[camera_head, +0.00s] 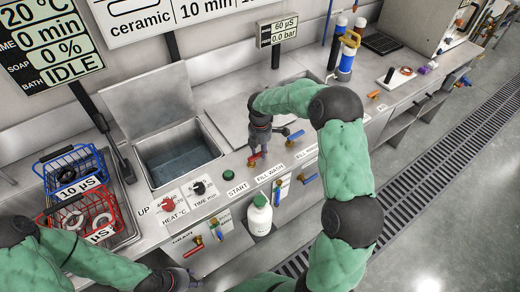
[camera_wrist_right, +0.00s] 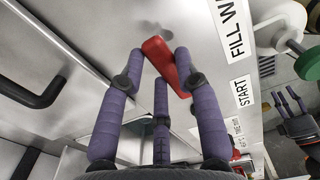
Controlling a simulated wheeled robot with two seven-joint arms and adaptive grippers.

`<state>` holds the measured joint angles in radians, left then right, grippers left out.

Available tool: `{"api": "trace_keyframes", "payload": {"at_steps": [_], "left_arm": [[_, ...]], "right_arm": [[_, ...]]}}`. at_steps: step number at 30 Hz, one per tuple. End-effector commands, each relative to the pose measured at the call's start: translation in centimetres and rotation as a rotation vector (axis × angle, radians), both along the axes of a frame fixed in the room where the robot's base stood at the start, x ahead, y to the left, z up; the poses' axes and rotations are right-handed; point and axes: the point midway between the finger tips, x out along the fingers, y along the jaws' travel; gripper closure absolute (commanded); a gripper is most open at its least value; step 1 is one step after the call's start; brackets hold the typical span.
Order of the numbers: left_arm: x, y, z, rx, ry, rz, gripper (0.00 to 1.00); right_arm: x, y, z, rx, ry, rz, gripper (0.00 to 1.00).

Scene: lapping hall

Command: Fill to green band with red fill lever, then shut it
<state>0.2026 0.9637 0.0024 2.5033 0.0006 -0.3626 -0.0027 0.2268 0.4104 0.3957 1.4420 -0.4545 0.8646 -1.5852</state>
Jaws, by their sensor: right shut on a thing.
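The red fill lever (camera_head: 254,159) sits on the counter front above the FILL WASH label (camera_head: 270,173). My right gripper (camera_head: 258,146) comes down on it from above. In the right wrist view the red lever (camera_wrist_right: 160,60) lies between the purple fingers, and my right gripper (camera_wrist_right: 163,75) is shut on it. An open tank (camera_head: 180,155) with a raised lid holds bluish liquid at left. I cannot make out a green band. My left gripper (camera_head: 186,280) is low at the bottom edge, partly cut off; in the wrist view its fingers (camera_wrist_right: 288,101) look spread and empty.
Blue (camera_head: 64,168) and red (camera_head: 88,212) wire baskets stand on a drain tray at left. A white bottle (camera_head: 260,215) stands below the START button. Blue levers (camera_head: 295,136) sit right of the red one. Open floor lies at right, with a drain grate.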

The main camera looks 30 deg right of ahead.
Motion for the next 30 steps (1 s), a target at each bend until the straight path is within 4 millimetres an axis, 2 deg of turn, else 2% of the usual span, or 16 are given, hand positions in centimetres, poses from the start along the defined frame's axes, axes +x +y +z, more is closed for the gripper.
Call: {"api": "trace_keyframes", "payload": {"at_steps": [12,18,26,27,29,30], "left_arm": [[0.0,0.0,3.9,0.0,0.0,0.0,0.6],[0.0,0.0,4.4,0.0,0.0,0.0,0.6],[0.0,0.0,4.2,0.0,0.0,0.0,0.6],[0.0,0.0,4.2,0.0,0.0,0.0,0.6],[0.0,0.0,4.2,0.0,0.0,0.0,0.6],[0.0,0.0,4.3,0.0,0.0,0.0,0.6]], "right_arm": [[1.0,0.4,0.3,0.0,0.002,0.244,1.0],[1.3,0.5,0.1,0.0,0.0,0.311,1.0],[1.4,0.5,0.0,0.0,-0.001,0.313,1.0],[1.4,0.5,0.0,0.0,-0.001,0.313,0.62],[1.4,0.5,0.0,0.0,-0.001,0.313,0.45],[1.4,0.5,0.0,0.0,0.0,0.313,0.43]]}}
